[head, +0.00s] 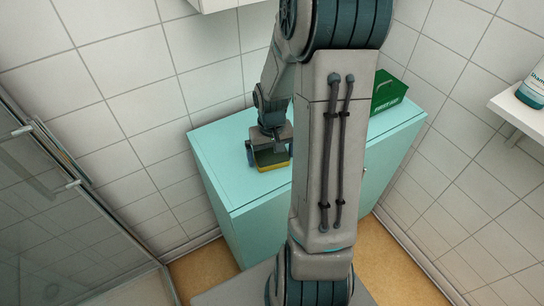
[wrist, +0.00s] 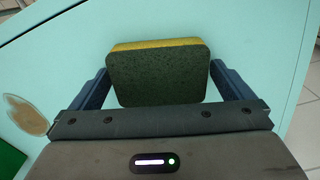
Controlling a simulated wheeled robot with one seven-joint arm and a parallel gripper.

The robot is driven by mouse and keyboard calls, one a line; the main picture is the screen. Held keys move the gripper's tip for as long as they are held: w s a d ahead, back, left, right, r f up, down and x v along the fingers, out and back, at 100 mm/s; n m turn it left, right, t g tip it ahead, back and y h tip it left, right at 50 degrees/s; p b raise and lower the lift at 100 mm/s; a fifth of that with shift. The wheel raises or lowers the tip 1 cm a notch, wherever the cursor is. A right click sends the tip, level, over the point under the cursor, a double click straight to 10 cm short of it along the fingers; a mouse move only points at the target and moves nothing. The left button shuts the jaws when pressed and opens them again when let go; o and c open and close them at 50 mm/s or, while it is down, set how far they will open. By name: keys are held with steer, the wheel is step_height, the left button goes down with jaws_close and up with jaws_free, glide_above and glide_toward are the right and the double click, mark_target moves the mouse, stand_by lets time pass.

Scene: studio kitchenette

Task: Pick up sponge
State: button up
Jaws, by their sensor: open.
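The sponge (wrist: 158,76) has a dark green scouring side and a yellow side. It lies on the teal cabinet top (head: 222,165); in the head view, part of the sponge (head: 271,161) shows under my gripper. My gripper (wrist: 158,84) is open, with one blue finger on each side of the sponge. In the wrist view there is a gap between each finger and the sponge. In the head view my gripper (head: 268,160) is low over the cabinet top, and my arm hides much of the cabinet.
A green box (head: 388,92) stands at the back right of the cabinet top. A round brownish item (wrist: 26,114) lies left of my gripper in the wrist view. A shelf with a shampoo bottle (head: 534,88) is at far right. A glass door (head: 60,200) stands at left.

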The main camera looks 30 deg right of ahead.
mark_target(272, 154)
steer(key=c, duration=0.8)
steer(key=shift+r, duration=0.15)
steer(key=shift+r, duration=0.55)
step_height(272, 154, up, 3)
steer(key=shift+f, duration=0.2)
steer(key=s+d+r+b, duration=0.1)
steer(key=s+d+r, duration=0.6)
steer(key=d, duration=0.2)
steer(key=shift+s, duration=0.3)
steer(key=shift+o, duration=0.4)
